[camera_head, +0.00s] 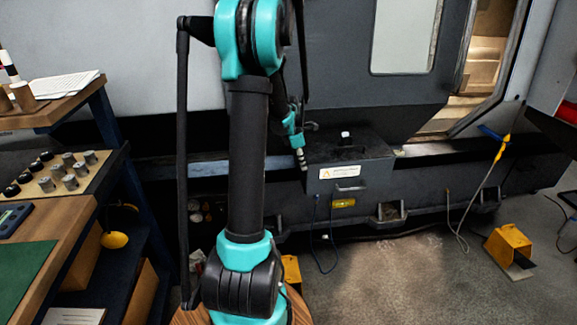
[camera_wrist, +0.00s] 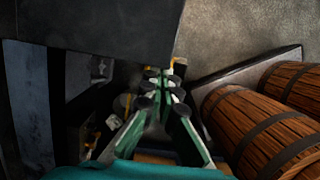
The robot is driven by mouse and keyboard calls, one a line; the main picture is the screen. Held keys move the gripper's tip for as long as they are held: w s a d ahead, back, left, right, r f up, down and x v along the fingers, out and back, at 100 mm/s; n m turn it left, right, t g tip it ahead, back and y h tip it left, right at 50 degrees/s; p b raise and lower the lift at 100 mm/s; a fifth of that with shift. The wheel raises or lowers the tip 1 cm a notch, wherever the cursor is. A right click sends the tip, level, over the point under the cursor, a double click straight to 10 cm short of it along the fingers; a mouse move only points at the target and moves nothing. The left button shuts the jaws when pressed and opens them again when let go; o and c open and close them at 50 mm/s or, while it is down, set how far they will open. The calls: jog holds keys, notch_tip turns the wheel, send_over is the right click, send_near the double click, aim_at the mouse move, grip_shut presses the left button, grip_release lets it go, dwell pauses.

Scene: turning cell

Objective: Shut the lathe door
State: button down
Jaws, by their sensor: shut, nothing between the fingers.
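The lathe door (camera_head: 352,55) is a grey panel with a pale window, in the upper right of the head view. It stands partly open: a gap to its right shows the lit inside of the lathe (camera_head: 485,60). My gripper (camera_head: 301,157) is small in the head view, in front of the lathe's lower front and below the door. In the wrist view my gripper (camera_wrist: 166,78) points away with its green fingers together and nothing between them. It is apart from the door. I cannot make out a door handle.
A dark box with a warning label (camera_head: 348,175) juts from the lathe front beside my gripper. A wooden bench (camera_head: 75,225) with parts stands at left. A yellow foot pedal (camera_head: 508,248) is on the floor at right. Wooden barrels (camera_wrist: 265,125) fill the wrist view's right.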

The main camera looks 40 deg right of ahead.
aim_at(382, 156)
jog(key=s+d, duration=0.6)
jog(key=d, duration=0.3)
jog(key=s+d, duration=0.6)
jog(key=d, duration=0.3)
jog(key=s+d, duration=0.6)
jog(key=d, duration=0.3)
jog(key=shift+s+d, duration=0.3)
